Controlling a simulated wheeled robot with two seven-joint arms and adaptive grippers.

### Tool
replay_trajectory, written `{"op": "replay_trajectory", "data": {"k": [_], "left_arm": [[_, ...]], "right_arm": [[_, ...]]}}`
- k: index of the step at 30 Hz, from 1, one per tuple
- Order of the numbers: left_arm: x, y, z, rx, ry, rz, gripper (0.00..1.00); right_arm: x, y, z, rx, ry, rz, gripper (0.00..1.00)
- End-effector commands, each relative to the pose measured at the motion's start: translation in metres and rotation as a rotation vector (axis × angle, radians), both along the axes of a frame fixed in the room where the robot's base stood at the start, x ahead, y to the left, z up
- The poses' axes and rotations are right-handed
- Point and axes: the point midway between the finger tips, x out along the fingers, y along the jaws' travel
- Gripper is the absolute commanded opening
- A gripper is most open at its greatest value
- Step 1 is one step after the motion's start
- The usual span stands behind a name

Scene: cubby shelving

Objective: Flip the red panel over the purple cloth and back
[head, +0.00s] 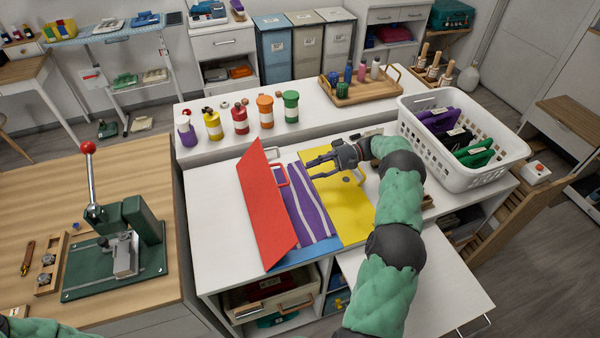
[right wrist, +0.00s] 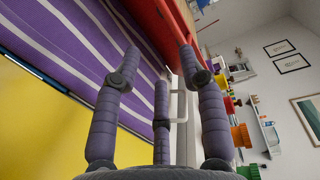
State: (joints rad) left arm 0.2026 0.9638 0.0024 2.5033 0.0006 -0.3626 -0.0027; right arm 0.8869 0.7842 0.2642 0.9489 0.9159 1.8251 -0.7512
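The red panel (head: 266,208) stands tilted at the left side of the purple cloth (head: 305,208), leaving the white-striped cloth uncovered. A light red handle (head: 281,175) shows at the panel's right side. The cloth lies between the red panel and a flat yellow panel (head: 352,210). My right gripper (head: 313,169) is over the border of cloth and yellow panel, its fingers spread and pointing left, empty. In the right wrist view the three fingers (right wrist: 158,65) are apart, with the cloth (right wrist: 80,30) on the left and the red panel (right wrist: 160,22) beyond. My left gripper is out of view.
Several coloured bottles (head: 240,117) stand on the raised back ledge. A wooden tray of bottles (head: 360,88) and a white basket (head: 470,170) are at the back right. A green lever press (head: 125,245) stands on the left table. White tabletop is clear left of the red panel.

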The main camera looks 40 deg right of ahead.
Motion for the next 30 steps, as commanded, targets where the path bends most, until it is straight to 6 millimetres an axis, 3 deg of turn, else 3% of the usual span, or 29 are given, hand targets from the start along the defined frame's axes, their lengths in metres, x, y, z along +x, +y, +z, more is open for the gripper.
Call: {"op": "replay_trajectory", "data": {"k": [8, 26, 30], "left_arm": [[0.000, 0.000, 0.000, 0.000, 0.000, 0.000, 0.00], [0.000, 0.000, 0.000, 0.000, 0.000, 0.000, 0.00], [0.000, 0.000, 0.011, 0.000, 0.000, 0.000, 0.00]], "right_arm": [[-0.008, -0.026, 0.003, 0.000, 0.000, 0.001, 0.41], [-0.008, -0.027, 0.004, 0.001, 0.000, 0.002, 0.41], [-0.008, -0.027, 0.014, 0.001, 0.000, 0.002, 0.41]]}}
